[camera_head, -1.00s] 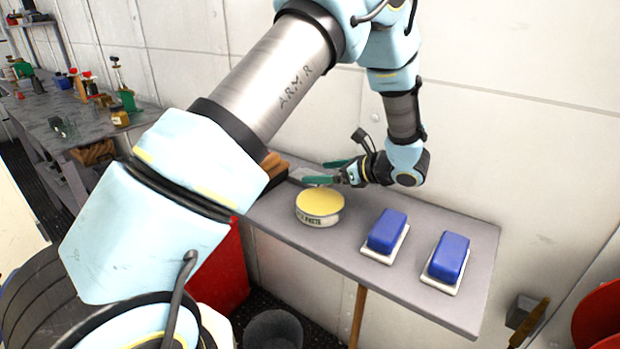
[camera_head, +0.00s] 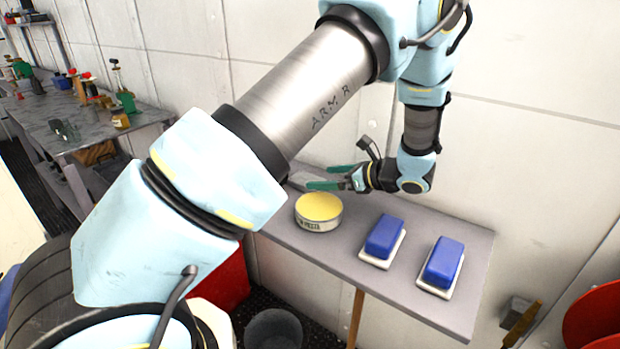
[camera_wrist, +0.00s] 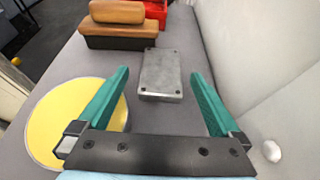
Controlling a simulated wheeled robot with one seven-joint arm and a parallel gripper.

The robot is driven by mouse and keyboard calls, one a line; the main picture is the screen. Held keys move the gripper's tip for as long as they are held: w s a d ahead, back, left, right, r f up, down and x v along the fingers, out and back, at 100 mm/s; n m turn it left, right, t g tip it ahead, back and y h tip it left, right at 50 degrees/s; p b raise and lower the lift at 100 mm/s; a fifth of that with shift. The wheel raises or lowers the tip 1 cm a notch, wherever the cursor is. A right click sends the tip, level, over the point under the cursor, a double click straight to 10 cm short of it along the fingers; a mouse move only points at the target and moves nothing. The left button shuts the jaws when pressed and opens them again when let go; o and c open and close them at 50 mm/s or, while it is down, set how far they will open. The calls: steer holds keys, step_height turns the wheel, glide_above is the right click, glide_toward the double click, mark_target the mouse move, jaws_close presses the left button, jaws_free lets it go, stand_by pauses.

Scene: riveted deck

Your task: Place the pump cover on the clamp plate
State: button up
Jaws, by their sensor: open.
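A grey metal plate with a dark fastener at each corner (camera_wrist: 162,74) lies flat on the grey bench and looks like the pump cover. In the wrist view it lies beyond my gripper (camera_wrist: 162,82), centred between the green fingers and touching neither. My gripper is open and empty. In the head view my gripper (camera_head: 328,176) is low over the far part of the bench, behind the yellow-topped tin, and the metal plate is mostly hidden there. I cannot pick out a clamp plate for sure in either view.
The yellow-topped tin (camera_head: 319,211) stands close to my left finger in the wrist view (camera_wrist: 72,122). Two blue blocks on white bases (camera_head: 383,238) (camera_head: 441,264) stand at the right of the bench (camera_head: 340,262). Brown blocks (camera_wrist: 120,30) and a red object (camera_wrist: 150,8) lie beyond the plate. A wall borders the bench.

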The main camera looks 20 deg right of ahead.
mark_target(307, 179)
steer(key=shift+p+x, duration=1.65)
steer(key=shift+x, duration=1.85)
steer(key=shift+w+d, duration=0.15)
steer(key=shift+c, duration=0.2)
steer(key=c, duration=1.5)
jaws_close()
